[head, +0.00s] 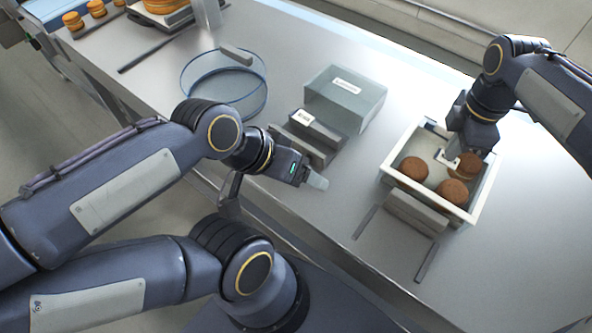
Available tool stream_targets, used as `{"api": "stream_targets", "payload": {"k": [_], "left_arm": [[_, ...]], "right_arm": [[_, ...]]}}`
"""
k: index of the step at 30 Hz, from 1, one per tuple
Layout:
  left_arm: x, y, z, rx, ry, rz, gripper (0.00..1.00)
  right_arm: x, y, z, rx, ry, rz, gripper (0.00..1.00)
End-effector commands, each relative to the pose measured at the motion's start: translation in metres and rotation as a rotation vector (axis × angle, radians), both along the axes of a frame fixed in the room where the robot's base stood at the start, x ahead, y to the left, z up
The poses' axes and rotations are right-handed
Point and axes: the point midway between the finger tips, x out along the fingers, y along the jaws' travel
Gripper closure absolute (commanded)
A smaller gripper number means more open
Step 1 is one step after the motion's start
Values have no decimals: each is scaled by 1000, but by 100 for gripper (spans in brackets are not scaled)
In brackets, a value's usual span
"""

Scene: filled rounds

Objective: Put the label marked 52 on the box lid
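A grey box (340,108) with a pale lid stands mid-table; a white label (346,86) with unreadable dark print shows on its top. A smaller white label (304,116) lies on a dark grey block (322,130) in front of the box; its marking is too small to read, so I cannot tell which label is 52.
The white tray (388,166) holds several brown rounds, with a grey block (415,212) at its front and dark strips (428,261) nearby. A clear round dish (222,98) stands left of the box. More rounds (75,22) sit far left. The steel table's (325,225) front middle is clear.

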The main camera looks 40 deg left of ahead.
Motion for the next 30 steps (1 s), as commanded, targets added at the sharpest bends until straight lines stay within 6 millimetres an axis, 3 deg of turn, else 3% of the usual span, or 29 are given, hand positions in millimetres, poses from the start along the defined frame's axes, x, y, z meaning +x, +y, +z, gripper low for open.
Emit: {"api": "stream_targets", "payload": {"k": [30], "left_arm": [[0,0,-4,0,0,0,26]], "right_arm": [[0,0,-7,0,0,0,100]]}}
